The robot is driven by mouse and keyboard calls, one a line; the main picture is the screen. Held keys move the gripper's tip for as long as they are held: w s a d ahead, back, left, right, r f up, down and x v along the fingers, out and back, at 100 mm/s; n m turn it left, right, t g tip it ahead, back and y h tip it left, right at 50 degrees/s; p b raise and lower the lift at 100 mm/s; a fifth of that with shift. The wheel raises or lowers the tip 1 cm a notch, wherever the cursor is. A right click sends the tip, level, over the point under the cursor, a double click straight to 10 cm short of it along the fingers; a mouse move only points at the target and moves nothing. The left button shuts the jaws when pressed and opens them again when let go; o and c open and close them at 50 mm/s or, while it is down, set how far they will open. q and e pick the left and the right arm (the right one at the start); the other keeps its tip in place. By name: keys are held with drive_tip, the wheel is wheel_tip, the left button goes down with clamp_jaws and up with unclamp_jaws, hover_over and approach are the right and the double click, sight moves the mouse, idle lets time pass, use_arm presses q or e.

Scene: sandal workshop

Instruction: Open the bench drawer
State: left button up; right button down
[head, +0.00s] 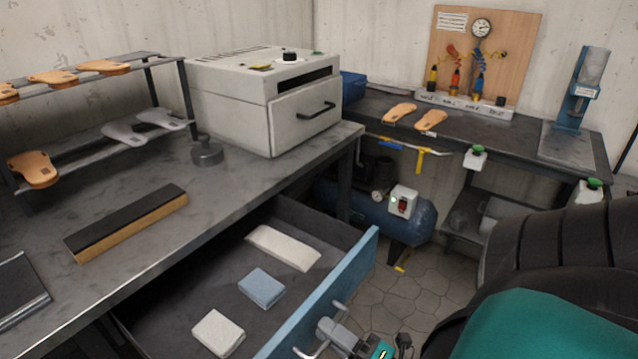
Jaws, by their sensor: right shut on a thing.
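The bench drawer (346,277) has a blue front and stands pulled well out from under the near workbench. Inside it lie a long white block (283,247), a blue block (262,288) and a whitish block (217,333), spaced apart. The drawer's metal bar handle (339,307) is on the outer face, near the bottom of the head view. My right gripper (330,330) is shut on this handle and hides its middle. My right arm comes in from the lower right. My left gripper is out of view.
The workbench (230,185) carries a grey oven (270,95), a shoe-sole rack (95,145), a dark weight (207,152) and a black-topped wooden block (127,222). A blue compressor tank (405,220) stands on the floor beyond the drawer. Some stone floor (385,300) is clear.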

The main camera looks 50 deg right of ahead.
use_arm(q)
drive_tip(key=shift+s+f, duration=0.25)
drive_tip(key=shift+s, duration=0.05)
use_arm(e)
drive_tip(key=shift+s, duration=0.15)
drive_tip(key=c, duration=1.3)
unclamp_jaws()
drive_tip(key=shift+s, duration=0.1)
use_arm(q)
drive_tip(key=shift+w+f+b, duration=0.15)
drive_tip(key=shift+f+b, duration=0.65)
drive_tip(key=shift+b, duration=0.1)
use_arm(e)
drive_tip(key=shift+v, duration=6.4)
